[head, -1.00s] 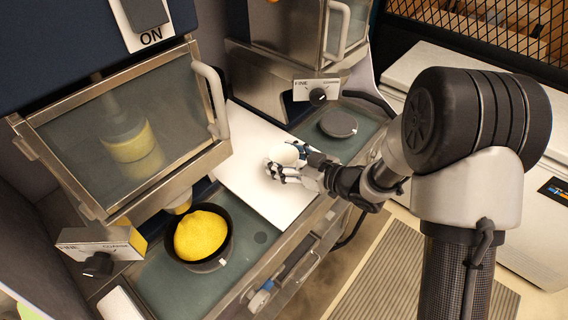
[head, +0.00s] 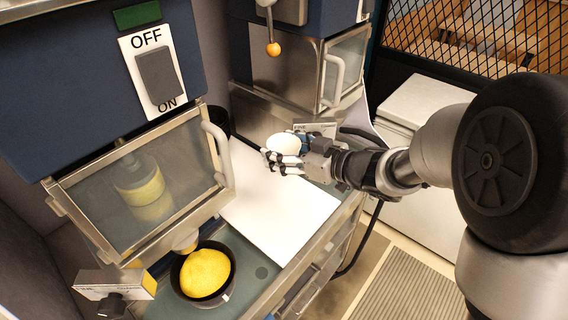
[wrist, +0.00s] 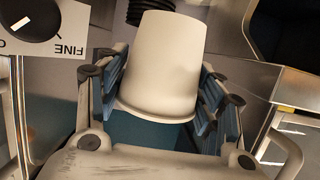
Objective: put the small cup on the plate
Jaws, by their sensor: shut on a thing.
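The small white cup (head: 284,144) is held up over the far right end of the counter. My gripper (head: 278,160) is shut on it. In the wrist view the plain white cup (wrist: 165,60) sits between the finger pads of my gripper (wrist: 160,85), its wider end close to the palm. A flat white rectangular board (head: 275,205) lies on the counter below and in front of the gripper. I cannot tell whether this board is the plate; no round plate is clear in view.
A black bowl (head: 220,296) with a yellow heap (head: 204,271) stands left of the board, under a machine with a glass door (head: 145,190). A second machine (head: 300,75) stands behind the gripper. A knob panel (wrist: 40,25) shows near the gripper. Most of the board is clear.

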